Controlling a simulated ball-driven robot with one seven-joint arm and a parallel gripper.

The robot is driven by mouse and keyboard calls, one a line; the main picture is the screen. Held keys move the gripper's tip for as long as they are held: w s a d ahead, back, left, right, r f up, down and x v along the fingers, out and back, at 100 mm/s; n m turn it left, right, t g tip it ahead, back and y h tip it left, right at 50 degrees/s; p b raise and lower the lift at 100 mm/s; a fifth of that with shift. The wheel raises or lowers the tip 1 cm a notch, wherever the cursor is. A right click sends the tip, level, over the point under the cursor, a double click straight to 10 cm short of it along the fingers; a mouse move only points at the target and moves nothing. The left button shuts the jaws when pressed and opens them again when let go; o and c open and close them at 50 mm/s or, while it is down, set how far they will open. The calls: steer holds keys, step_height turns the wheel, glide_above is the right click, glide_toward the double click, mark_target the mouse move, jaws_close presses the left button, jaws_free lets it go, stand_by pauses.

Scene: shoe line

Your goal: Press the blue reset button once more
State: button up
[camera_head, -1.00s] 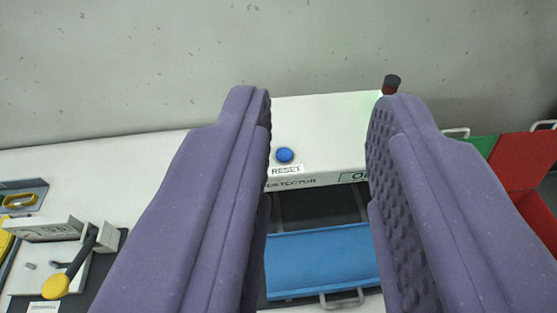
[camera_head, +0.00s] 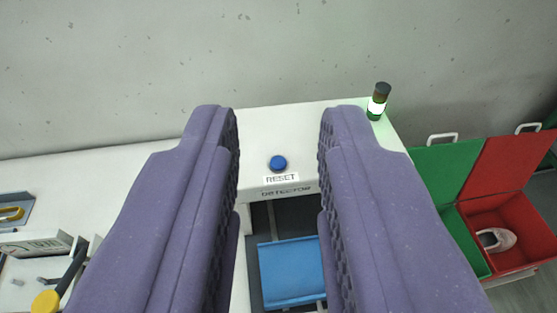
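The round blue reset button (camera_head: 278,163) stands on top of the white detector housing (camera_head: 285,119), just behind a label reading RESET (camera_head: 281,180). My gripper (camera_head: 279,125) is open and empty, with one purple finger to each side of the button in the picture. The fingers appear apart from the button; how high they are above the housing I cannot tell. A signal lamp (camera_head: 377,103) at the housing's right end glows green at its lower part.
A blue tray (camera_head: 291,272) lies in the detector's opening below. A green bin (camera_head: 442,171) and a red bin (camera_head: 509,165) stand at the right; a pale shoe (camera_head: 495,240) lies in the red one. A yellow-knobbed lever (camera_head: 47,301) is at lower left. A grey wall is behind.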

jaws_close()
stand_by(1.5)
